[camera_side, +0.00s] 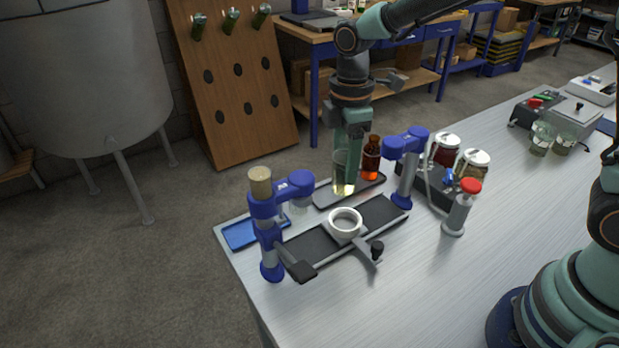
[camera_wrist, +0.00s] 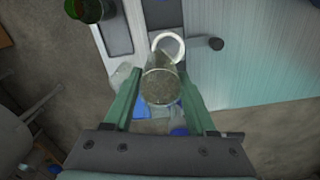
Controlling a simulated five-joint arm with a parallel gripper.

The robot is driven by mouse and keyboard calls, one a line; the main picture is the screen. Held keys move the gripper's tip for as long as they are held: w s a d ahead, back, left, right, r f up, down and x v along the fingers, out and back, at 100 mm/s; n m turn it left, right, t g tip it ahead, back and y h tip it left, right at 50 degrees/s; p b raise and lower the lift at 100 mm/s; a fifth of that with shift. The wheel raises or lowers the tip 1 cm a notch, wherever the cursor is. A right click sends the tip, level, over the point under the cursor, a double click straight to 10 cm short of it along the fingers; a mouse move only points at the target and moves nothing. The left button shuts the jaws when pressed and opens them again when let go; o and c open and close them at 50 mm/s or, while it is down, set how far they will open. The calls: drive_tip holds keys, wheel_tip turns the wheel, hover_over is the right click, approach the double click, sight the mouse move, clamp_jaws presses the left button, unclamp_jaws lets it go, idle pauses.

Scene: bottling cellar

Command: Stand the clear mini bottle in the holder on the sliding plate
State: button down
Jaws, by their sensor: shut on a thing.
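My gripper (camera_side: 347,148) points down and is shut on the clear mini bottle (camera_side: 343,182), which hangs roughly upright below the jaws. In the wrist view the bottle (camera_wrist: 161,86) sits between the two green fingers of my gripper (camera_wrist: 160,78). The holder is a white ring (camera_side: 345,213) on the dark sliding plate (camera_side: 305,246); it looks empty. In the side view the bottle appears above and behind the ring, apart from it. In the wrist view the ring (camera_wrist: 180,42) lies just beyond the bottle, which partly covers it.
An amber bottle (camera_side: 371,162) stands on a dark tray (camera_side: 325,199) behind the plate. Blue posts with arms stand at the left (camera_side: 268,235) and right (camera_side: 408,165). A red-topped cylinder (camera_side: 460,212) and lidded jars (camera_side: 472,164) are at right.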

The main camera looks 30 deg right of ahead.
sight(348, 195)
drive_tip(key=shift+s+f, duration=0.75)
drive_tip(key=shift+s, duration=0.1)
drive_tip(key=shift+f, duration=1.9)
drive_tip(key=shift+f, duration=1.75)
unclamp_jaws()
idle(0.4)
drive_tip(key=shift+r, duration=3)
